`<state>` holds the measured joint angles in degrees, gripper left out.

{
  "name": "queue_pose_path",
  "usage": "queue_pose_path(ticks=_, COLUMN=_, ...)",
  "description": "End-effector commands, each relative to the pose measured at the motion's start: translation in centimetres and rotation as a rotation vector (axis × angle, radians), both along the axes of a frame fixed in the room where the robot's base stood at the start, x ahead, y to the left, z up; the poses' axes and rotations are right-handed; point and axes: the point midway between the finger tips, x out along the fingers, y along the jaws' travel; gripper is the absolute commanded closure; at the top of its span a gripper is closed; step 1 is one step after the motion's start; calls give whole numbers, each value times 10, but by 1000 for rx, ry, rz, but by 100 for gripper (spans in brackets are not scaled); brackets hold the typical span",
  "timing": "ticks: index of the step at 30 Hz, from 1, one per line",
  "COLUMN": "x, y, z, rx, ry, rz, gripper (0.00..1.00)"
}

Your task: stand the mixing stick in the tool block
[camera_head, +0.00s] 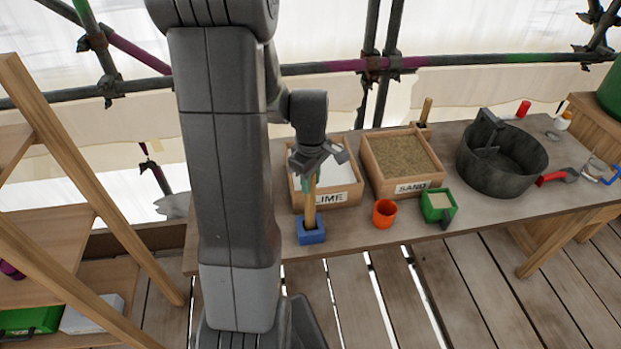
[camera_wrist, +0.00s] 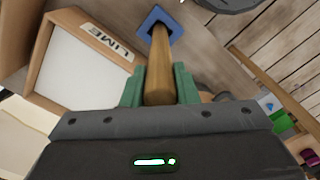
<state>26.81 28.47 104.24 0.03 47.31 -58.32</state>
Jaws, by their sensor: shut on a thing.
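The mixing stick (camera_head: 309,203) is a wooden rod, upright in the head view. My gripper (camera_head: 311,172) is shut on its upper part. The stick's lower end meets the blue tool block (camera_head: 311,233) at the table's front edge and appears to be in its opening. In the wrist view the stick (camera_wrist: 159,70) runs from between my green fingertips (camera_wrist: 159,88) to the blue block (camera_wrist: 161,22). The stick's tip is hidden by the block, so I cannot tell how deep it sits.
The lime box (camera_head: 343,194) stands just behind the block, with the sand box (camera_head: 405,188) to its right. An orange cup (camera_head: 384,213), a green container (camera_head: 437,206) and a dark bucket (camera_head: 502,160) stand farther right. The wooden shelf (camera_head: 60,190) is at left.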

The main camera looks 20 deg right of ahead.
Motion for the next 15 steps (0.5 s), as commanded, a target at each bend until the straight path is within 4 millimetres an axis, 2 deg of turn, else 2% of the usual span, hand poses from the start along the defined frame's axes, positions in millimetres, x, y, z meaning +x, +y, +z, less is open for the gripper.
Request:
queue_pose_path(ticks=8, x=0, y=0, z=-4, rx=-1, ry=-1, rz=0, gripper=100)
queue_pose_path(ticks=9, x=0, y=0, z=-2, rx=-1, ry=-1, rz=0, gripper=67)
queue_pose_path(ticks=12, x=0, y=0, z=-2, rx=0, ry=0, rz=0, gripper=52)
queue_pose_path(ticks=15, x=0, y=0, z=-2, rx=0, ry=0, rz=0, gripper=52)
